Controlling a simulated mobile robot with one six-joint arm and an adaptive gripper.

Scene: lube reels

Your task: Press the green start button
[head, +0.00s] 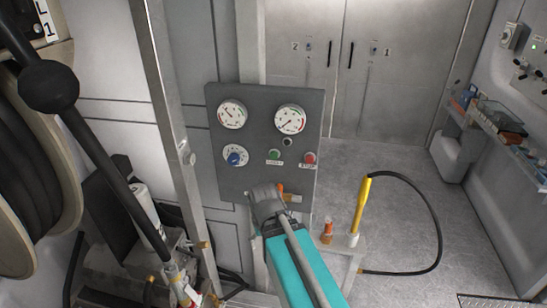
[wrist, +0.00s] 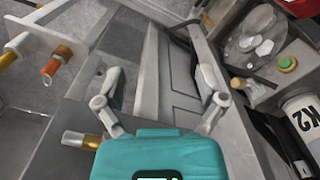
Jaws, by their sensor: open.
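The green start button (head: 273,155) is on a dark grey panel (head: 218,178), below the right-hand gauge and left of the red stop button (head: 309,158). My gripper (head: 266,191) is in front of the panel's lower edge, below the green button in the head view. A gap shows between gripper and button in the picture; the depth between them is hard to tell. In the wrist view my gripper (wrist: 163,84) has its two fingers spread, with nothing between them. I cannot make out the start button in the wrist view.
The panel also holds two gauges (head: 232,114) and a blue knob (head: 235,157). A brass fitting (head: 293,198) is close to my gripper. A yellow handle (head: 362,205) with a black hose stands right. A hose reel (head: 30,180) is left. Open floor (head: 400,190) lies behind.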

